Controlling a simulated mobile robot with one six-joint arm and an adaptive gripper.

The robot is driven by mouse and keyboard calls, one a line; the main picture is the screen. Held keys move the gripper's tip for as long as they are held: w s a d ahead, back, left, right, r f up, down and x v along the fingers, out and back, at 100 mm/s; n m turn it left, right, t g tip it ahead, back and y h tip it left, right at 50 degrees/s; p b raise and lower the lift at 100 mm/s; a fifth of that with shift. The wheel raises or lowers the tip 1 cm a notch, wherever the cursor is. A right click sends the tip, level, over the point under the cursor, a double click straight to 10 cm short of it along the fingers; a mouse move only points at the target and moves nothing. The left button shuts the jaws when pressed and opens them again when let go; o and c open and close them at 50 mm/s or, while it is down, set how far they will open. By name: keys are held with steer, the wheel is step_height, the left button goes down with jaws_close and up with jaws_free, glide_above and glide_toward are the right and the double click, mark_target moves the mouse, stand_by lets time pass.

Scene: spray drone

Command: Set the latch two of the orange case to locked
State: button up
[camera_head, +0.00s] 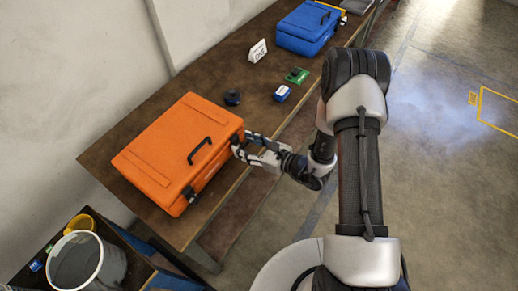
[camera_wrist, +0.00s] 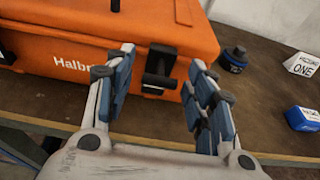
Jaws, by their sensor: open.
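The closed orange case (camera_head: 165,150) lies on the brown table; its front wall with white lettering shows in the wrist view (camera_wrist: 85,45). One black latch (camera_wrist: 160,68) is on the front wall, between my finger tips in the picture. Another black latch (camera_head: 190,194) is near the case's other front corner, cut off at the left of the wrist view. I see no numbers on the latches and cannot tell whether either is locked. My gripper (camera_wrist: 162,60) is open, one finger on each side of the nearer latch; contact is unclear. In the head view my gripper (camera_head: 245,147) is at the case's right front corner.
On the table (camera_head: 232,68) beyond the case are a dark round item (camera_head: 232,98), a small blue box (camera_head: 281,93), a green item (camera_head: 297,75), a white sign (camera_head: 257,50) and a blue case (camera_head: 308,27). A grey bucket (camera_head: 87,262) stands at lower left.

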steer(key=v, duration=1.1)
steer(key=shift+r, duration=0.2)
steer(key=s+a+r+n+g+y, duration=0.1)
steer(key=s+a+r+n+g, duration=0.25)
steer(key=r+n, duration=0.3)
steer(key=s+a+r+n+g, duration=0.3)
steer(key=s+r+n+g, duration=0.15)
steer(key=r, duration=0.35)
steer(key=s+d+r+n+g+h, duration=0.25)
steer(key=s+r+n+h, duration=0.25)
steer(key=s+n, duration=0.3)
steer(key=s+d+r+n+t+h, duration=0.3)
steer(key=d+r+n+t+h, duration=0.3)
steer(key=d, duration=0.4)
steer(key=shift+s+r+n+h, duration=0.15)
steer(key=shift+r+n+h, duration=0.15)
steer(key=shift+r+h, duration=0.55)
